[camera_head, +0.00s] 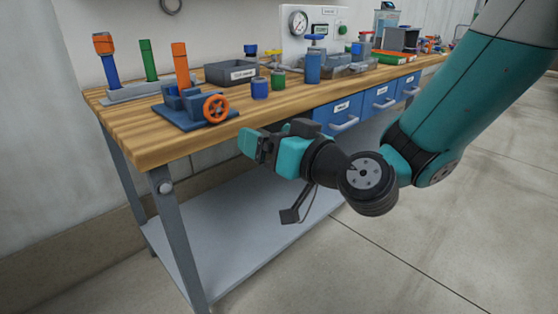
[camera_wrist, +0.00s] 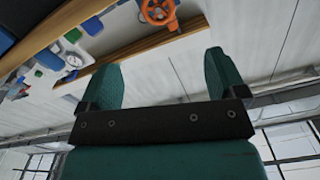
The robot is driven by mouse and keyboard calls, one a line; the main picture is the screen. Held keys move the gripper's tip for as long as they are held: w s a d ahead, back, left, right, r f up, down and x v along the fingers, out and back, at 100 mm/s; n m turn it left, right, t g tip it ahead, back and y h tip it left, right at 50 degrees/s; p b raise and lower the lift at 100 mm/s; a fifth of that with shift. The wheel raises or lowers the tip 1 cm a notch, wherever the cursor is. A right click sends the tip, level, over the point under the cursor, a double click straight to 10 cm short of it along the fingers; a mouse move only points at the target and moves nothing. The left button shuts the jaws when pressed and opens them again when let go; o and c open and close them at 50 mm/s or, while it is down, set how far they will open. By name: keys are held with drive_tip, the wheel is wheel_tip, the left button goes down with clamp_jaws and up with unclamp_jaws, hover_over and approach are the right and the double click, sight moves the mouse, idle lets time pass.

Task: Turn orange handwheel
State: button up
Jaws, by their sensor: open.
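The orange handwheel (camera_head: 216,108) is a spoked ring on the front of a blue block fixture (camera_head: 186,108) near the left end of the workbench. In the wrist view the orange handwheel (camera_wrist: 158,11) shows at the top edge, beyond the fingers and partly cut off. My gripper (camera_head: 255,145) is in front of the bench's front edge, to the right of and below the handwheel, and apart from it. In the wrist view my gripper (camera_wrist: 163,75) has its two green fingers spread with nothing between them.
The wooden bench top (camera_head: 140,147) carries a rack (camera_head: 145,92) with coloured posts at the left, a grey bin (camera_head: 225,73), small blue and green containers and a gauge panel (camera_head: 312,35). Blue drawers (camera_head: 345,112) hang below at the right. The floor (camera_head: 440,200) in front is free.

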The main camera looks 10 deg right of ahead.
drive_tip(key=shift+b+v, duration=0.5)
drive_tip(key=shift+v, duration=0.25)
drive_tip(key=shift+w+d, duration=0.1)
drive_tip(key=n+p, duration=0.5)
drive_tip(key=p, duration=1)
approach(218, 108)
drive_tip(key=x, duration=0.2)
drive_tip(key=p+x, duration=0.1)
drive_tip(key=p, duration=0.2)
drive_tip(key=p+x, duration=0.2)
drive_tip(key=p, duration=0.1)
drive_tip(key=p+x, duration=0.2)
drive_tip(key=p, duration=0.2)
drive_tip(key=shift+w+a+r, duration=0.15)
drive_tip(key=shift+a+r, duration=0.05)
drive_tip(key=shift+r, duration=0.2)
drive_tip(key=p, duration=0.2)
drive_tip(key=w+a+p, duration=0.1)
drive_tip(key=shift+w+f+p, duration=0.25)
drive_tip(key=shift+p, duration=0.15)
drive_tip(key=shift+f, duration=0.1)
